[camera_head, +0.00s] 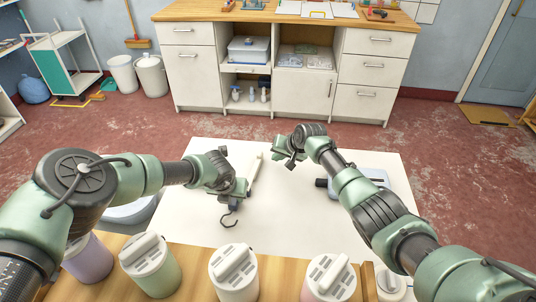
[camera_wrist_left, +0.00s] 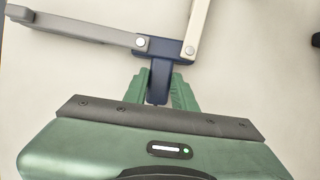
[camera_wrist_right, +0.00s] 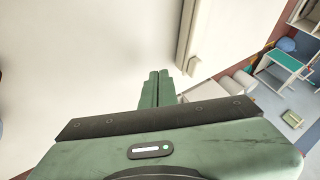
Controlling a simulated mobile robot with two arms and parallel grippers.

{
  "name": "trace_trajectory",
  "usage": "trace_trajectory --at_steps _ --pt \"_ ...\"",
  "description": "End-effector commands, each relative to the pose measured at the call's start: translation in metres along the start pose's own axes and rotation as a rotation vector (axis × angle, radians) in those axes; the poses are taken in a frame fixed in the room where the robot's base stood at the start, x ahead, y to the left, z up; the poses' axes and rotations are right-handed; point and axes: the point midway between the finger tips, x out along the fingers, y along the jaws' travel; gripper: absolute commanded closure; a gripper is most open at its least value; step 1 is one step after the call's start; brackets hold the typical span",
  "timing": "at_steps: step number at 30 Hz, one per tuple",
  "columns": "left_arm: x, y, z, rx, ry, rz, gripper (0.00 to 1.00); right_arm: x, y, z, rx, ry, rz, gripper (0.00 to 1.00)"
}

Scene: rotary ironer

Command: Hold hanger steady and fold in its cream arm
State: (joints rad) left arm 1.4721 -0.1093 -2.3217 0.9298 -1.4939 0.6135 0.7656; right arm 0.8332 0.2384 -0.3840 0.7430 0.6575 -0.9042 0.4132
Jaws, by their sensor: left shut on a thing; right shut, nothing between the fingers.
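The hanger has a dark blue hub (camera_wrist_left: 160,72), a grey arm (camera_wrist_left: 85,28) and a cream arm (camera_wrist_left: 198,25). My left gripper (camera_head: 243,190) is shut on the hub; its fingers (camera_wrist_left: 157,88) show on both sides of it in the left wrist view. The dark hook (camera_head: 230,220) points toward the front of the table. In the head view the cream arm (camera_head: 255,172) stretches away from the hub; the grey arm is mostly hidden behind my left gripper. My right gripper (camera_head: 279,150) is shut and empty, right of the cream arm's far end and apart from it.
The white table (camera_head: 310,225) is clear around the hanger. A blue-grey device (camera_head: 372,178) stands on its right, partly behind my right arm. Several lidded canisters (camera_head: 233,270) line the wooden front ledge (camera_head: 190,283). A drawer cabinet (camera_head: 190,75) stands beyond the table.

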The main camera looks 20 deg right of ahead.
Motion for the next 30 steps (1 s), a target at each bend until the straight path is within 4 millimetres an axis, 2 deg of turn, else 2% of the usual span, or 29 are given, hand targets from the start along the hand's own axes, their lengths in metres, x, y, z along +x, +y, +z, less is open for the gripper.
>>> trace_trajectory --at_steps 1,6,21,30 --pt "0.0 0.0 0.0 0.0 0.0 0.0 1.0 0.003 -0.014 -0.001 -0.003 0.001 -0.007 1.0" --pt "0.0 0.0 0.0 0.0 0.0 0.0 1.0 0.011 -0.027 -0.001 -0.002 0.001 -0.005 1.0" --pt "0.0 0.0 0.0 0.0 0.0 0.0 1.0 0.014 -0.033 -0.001 -0.001 0.002 -0.005 1.0" --pt "0.0 0.0 0.0 0.001 0.0 -0.001 1.0 0.023 -0.048 -0.004 0.001 0.001 -0.006 1.0"
